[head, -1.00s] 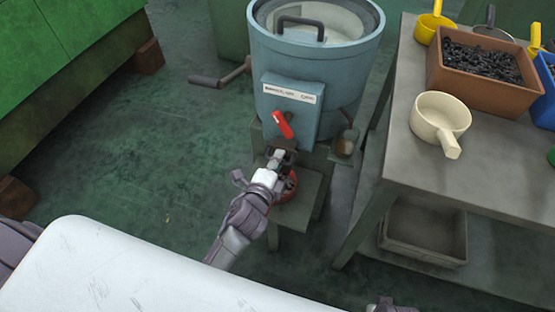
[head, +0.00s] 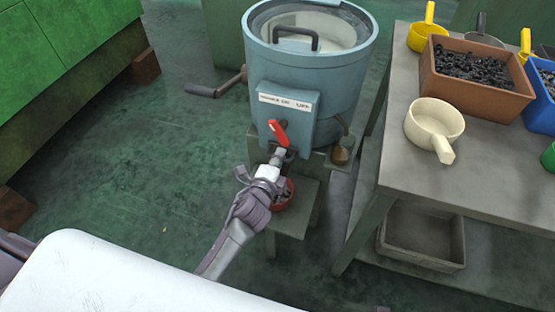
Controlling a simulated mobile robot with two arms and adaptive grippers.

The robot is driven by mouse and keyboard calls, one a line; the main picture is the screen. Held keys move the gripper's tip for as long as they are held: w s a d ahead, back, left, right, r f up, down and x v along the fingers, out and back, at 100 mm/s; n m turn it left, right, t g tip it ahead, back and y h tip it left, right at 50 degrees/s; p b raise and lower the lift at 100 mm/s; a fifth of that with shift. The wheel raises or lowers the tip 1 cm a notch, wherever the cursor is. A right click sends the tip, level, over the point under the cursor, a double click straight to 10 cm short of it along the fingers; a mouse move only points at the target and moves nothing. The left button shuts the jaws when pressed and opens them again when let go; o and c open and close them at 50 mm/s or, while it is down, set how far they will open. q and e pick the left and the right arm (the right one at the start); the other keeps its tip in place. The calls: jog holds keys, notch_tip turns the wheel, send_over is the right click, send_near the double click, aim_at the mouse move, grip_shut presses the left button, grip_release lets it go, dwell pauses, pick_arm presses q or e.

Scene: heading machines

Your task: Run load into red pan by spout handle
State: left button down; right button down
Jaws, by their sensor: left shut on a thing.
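A blue-grey drum machine (head: 330,82) stands at the back centre. On its front housing is the red spout handle (head: 278,132), slanting down to the right. My left gripper (head: 278,157) is at the handle's lower end, shut on it; the fingers and spout partly hide each other. The red pan (head: 284,203) sits on a low stand below the spout, with dark bits in it, partly hidden by my left wrist. My right gripper does not show.
At right, a grey table (head: 485,168) carries a cream scoop (head: 433,120), a brown bin (head: 480,93) of black pieces, a blue bin (head: 542,110) and a yellow scoop (head: 424,36). A grey tray (head: 422,240) lies beneath. A crank (head: 210,90) sticks out left of the drum. Open floor lies left.

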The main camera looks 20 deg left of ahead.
pick_arm(q)
jog(key=c, duration=1.6)
grip_release()
jog(key=shift+w+r, duration=0.1)
jog(key=shift+r, duration=0.05)
jog(key=shift+o, duration=0.5)
jog(key=shift+s, duration=0.2)
jog(key=v, duration=1.1)
jog(key=shift+s, duration=0.3)
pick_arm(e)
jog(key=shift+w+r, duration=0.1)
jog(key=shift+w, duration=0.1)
